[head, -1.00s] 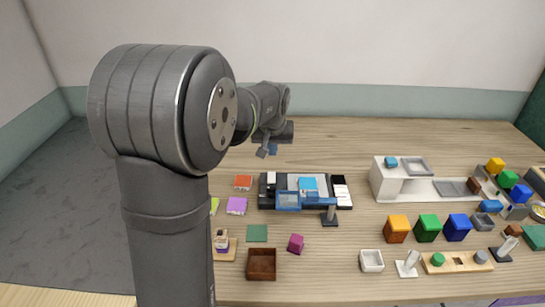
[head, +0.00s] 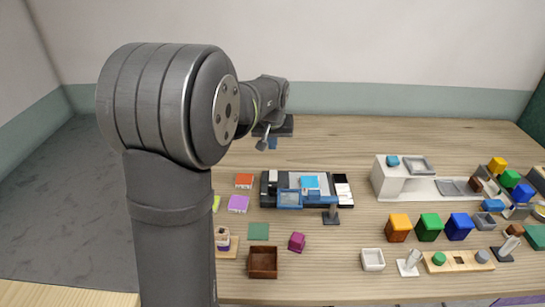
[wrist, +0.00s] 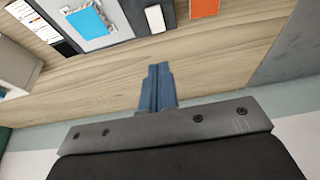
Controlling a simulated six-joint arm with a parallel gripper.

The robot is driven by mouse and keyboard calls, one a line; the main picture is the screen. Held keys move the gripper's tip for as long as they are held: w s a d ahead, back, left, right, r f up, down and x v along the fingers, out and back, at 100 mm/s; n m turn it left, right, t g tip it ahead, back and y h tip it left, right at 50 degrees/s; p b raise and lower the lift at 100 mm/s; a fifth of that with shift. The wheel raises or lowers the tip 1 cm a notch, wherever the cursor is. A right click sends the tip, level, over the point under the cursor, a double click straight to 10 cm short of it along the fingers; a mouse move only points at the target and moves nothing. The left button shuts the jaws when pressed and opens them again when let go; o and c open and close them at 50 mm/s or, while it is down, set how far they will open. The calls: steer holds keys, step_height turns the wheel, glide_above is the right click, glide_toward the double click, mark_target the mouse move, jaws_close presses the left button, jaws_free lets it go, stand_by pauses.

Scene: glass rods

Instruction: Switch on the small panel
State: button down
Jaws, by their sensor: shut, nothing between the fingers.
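My gripper (head: 271,143) hangs in the air above the far part of the wooden table, behind the objects. In the wrist view its blue fingers (wrist: 158,70) are together with nothing between them. A black tray (head: 265,197) with a grey plate lies on the table in front of it. A black and white flat piece (head: 342,188) is at the tray's right end. I cannot tell which thing is the small panel, or any switch state.
A blue frame on a dark stand (head: 332,216) is at the tray's front. A white unit (head: 390,182) and several coloured bins crowd the right. The table's back strip is clear.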

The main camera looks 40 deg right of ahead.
mark_target(273, 172)
steer(key=x, duration=1.3)
steer(key=shift+s+a+f, duration=0.2)
steer(key=shift+f, duration=0.15)
steer(key=shift+f, duration=0.1)
steer(key=shift+w+d+f, duration=0.1)
steer(key=shift+f, duration=0.05)
steer(key=shift+s+a, duration=0.6)
steer(key=shift+r, duration=0.45)
steer(key=v, duration=1.3)
steer(key=shift+r, duration=0.2)
